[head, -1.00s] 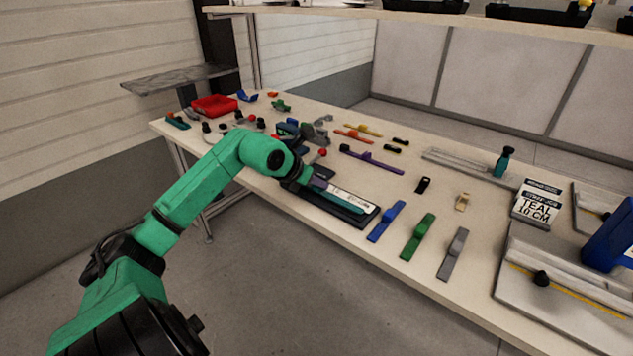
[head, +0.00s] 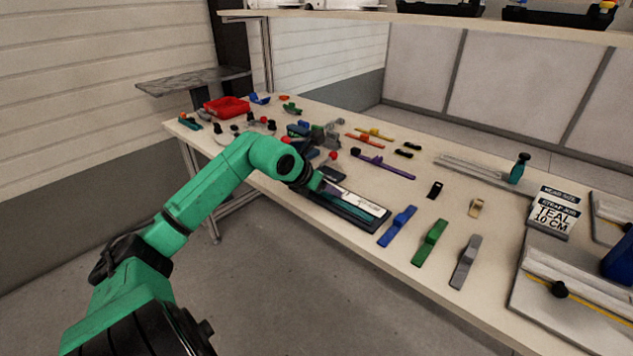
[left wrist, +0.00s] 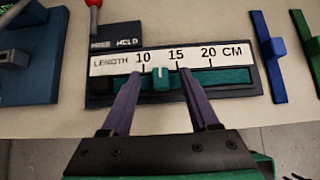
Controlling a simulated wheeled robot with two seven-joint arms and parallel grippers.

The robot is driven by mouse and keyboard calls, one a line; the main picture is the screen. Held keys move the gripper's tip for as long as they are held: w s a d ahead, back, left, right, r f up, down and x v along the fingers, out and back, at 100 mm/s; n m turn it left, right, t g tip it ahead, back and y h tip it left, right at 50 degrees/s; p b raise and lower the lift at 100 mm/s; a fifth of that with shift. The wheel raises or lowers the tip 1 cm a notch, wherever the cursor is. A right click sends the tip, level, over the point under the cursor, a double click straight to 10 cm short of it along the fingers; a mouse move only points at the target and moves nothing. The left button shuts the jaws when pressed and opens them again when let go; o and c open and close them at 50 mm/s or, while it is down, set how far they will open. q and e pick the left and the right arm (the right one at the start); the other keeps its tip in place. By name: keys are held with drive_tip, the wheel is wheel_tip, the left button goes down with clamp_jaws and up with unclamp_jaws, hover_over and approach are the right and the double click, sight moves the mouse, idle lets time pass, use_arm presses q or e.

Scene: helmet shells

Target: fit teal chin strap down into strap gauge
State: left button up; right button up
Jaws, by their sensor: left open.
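The strap gauge (head: 378,225) is a dark block with a white length scale, at the table's front edge. In the left wrist view the gauge (left wrist: 262,88) shows marks 10, 15 and 20 CM. The teal chin strap (left wrist: 222,77) lies lengthwise along the channel below the scale, its raised teal tab between 10 and 15. I cannot tell how deep it sits. The strap also shows in the head view (head: 353,214). My left gripper (left wrist: 158,80) is open, its purple fingers on either side of the tab with gaps visible; the head view shows it (head: 322,184) over the gauge.
Blue (head: 397,226), green (head: 430,243) and grey (head: 465,262) straps lie right of the gauge. A purple strap (head: 385,166) lies behind it. A sign (head: 555,212) reads TEAL 10 CM. A red-knobbed part (left wrist: 94,12) stands by the gauge's left end.

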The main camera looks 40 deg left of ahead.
use_arm(q)
drive_tip(key=b+v, duration=0.1)
drive_tip(key=v, duration=1.3)
drive_tip(key=shift+b, duration=0.3)
drive_tip(key=shift+s+f, duration=0.1)
